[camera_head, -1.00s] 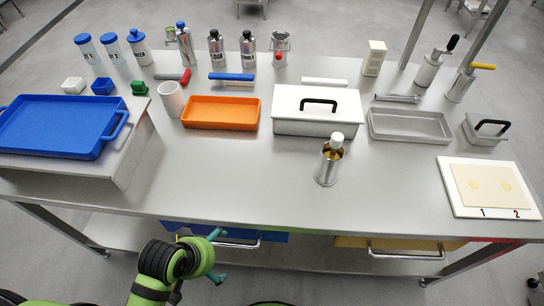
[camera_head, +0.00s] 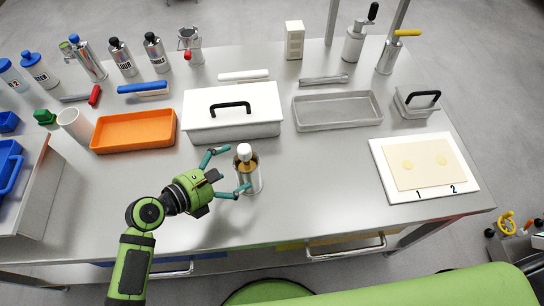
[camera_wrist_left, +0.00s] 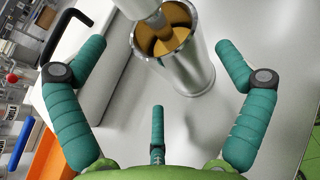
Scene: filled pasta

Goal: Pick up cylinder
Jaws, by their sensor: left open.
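A shiny metal cylinder (camera_head: 254,184) stands upright on the steel table in front of the white lidded box. Its top is open, with brownish-yellow contents inside and a white-topped object (camera_head: 244,152) sticking up from it. My left gripper (camera_head: 237,168) is open just left of the cylinder, its teal fingers spread toward it. In the left wrist view the cylinder (camera_wrist_left: 194,72) sits ahead, between the two long fingers; a third finger shows below. I see no clear contact. My right gripper is not in view.
The white box (camera_head: 205,128) with a black handle stands close behind the cylinder. An orange tray (camera_head: 133,142) is to the left, a grey metal tray (camera_head: 338,122) behind right, and a numbered board (camera_head: 390,186) at right. The table between cylinder and board is clear.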

